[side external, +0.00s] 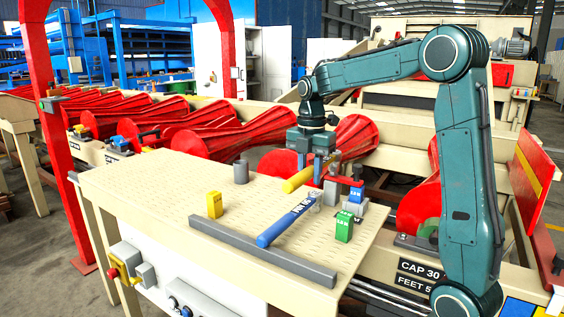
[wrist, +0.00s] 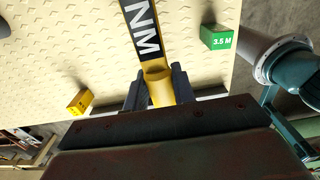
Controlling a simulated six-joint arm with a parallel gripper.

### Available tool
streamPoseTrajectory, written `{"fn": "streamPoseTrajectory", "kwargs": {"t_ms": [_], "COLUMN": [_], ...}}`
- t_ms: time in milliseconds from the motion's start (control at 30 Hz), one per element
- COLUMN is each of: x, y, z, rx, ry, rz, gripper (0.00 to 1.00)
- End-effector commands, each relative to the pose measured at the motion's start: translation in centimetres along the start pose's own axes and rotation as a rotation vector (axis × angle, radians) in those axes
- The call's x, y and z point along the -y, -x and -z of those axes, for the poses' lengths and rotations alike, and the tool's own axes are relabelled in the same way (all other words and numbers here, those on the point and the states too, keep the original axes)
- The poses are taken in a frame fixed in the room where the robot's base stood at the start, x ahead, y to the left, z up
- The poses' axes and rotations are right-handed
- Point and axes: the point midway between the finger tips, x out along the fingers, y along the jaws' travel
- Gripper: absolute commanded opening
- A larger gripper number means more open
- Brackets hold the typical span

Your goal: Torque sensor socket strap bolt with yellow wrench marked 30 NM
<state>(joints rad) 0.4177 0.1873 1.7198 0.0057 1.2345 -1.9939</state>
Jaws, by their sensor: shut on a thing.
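My gripper (side external: 316,170) is shut on a yellow wrench (side external: 297,181) above the pale table. In the wrist view, the wrench (wrist: 160,88) sits between my two dark fingers (wrist: 159,92), its shaft running away with a black label reading "NM"; no number before it shows. A blue wrench-like bar (side external: 285,220) with a pale label lies on the table below; its lettering is too small to read surely. Small blue and grey fittings (side external: 356,195) stand at the table's right side, with a red part beside them. I cannot make out the strap bolt or its socket there.
A grey cylinder (side external: 241,172) stands behind. A grey rail (side external: 262,252) edges the front. Red rollers (side external: 215,130) lie beyond.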

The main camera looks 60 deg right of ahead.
Motion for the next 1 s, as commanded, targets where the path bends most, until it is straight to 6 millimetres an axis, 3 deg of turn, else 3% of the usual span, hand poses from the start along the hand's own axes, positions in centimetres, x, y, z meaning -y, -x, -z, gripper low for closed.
{"fn": "streamPoseTrajectory", "kwargs": {"t_ms": [1000], "x": [-0.1], "y": [-1.1], "z": [0.0], "rx": [0.001], "ry": [-0.006], "rz": [-0.003], "gripper": [0.00]}}
